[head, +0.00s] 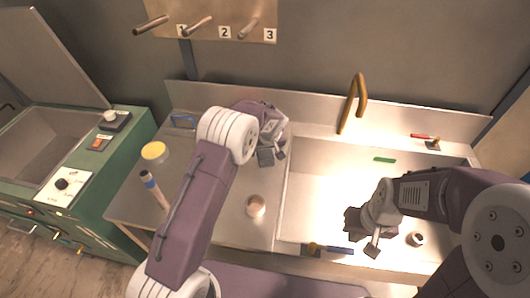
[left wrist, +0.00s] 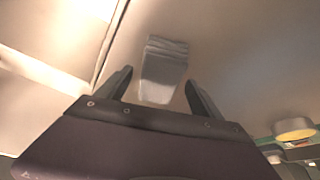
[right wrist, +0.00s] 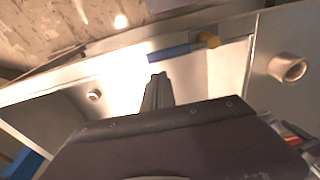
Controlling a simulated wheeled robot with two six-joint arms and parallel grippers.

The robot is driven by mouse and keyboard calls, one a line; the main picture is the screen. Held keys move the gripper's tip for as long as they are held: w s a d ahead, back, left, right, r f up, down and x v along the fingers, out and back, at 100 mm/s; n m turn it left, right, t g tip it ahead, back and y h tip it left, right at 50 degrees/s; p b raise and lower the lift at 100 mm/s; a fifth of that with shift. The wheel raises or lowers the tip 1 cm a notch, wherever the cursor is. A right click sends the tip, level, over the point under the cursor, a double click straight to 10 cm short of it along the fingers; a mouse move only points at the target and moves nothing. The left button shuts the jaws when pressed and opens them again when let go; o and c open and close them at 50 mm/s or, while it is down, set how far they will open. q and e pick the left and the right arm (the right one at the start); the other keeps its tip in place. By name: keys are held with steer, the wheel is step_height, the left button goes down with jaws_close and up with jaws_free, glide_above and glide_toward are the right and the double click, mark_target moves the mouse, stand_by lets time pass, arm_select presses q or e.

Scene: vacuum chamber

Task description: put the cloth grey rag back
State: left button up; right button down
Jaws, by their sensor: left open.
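A folded grey cloth rag (left wrist: 163,70) lies on the steel worktop in the left wrist view, between and just beyond the fingertips of my left gripper (left wrist: 160,90). In the head view my left gripper (head: 271,156) is over the back of the worktop, left of the sink, and the rag is mostly hidden there. The left gripper is open and empty. My right gripper (head: 364,240) is over the sink's front part. Its fingers (right wrist: 157,92) are together with nothing seen between them. A wall board (head: 232,12) carries pegs numbered 1, 2 and 3, all bare.
A sink (head: 320,200) with a brass tap (head: 350,105) fills the right side. A cup (head: 255,205), a yellow-topped container (head: 154,152) and a blue-ended tube (head: 152,185) stand on the worktop (head: 235,235). A blue-handled tool (head: 335,250) lies at the front edge. A green machine (head: 95,165) stands left.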

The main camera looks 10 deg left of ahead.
arm_select(q)
steer(key=v, duration=1)
steer(key=shift+b, duration=0.3)
steer(key=shift+s, duration=0.15)
steer(key=s+a+f+m+g+h, duration=0.1)
steer(key=s+a+f+m, duration=0.1)
steer(key=s, duration=1.1)
steer(key=s+a+f+m+g+h, duration=0.1)
steer(key=s+a, duration=0.4)
steer(key=s, duration=0.9)
steer(key=shift+a+f+m+g, duration=0.3)
steer(key=shift+f+m+g, duration=0.1)
steer(key=shift+f+m, duration=0.3)
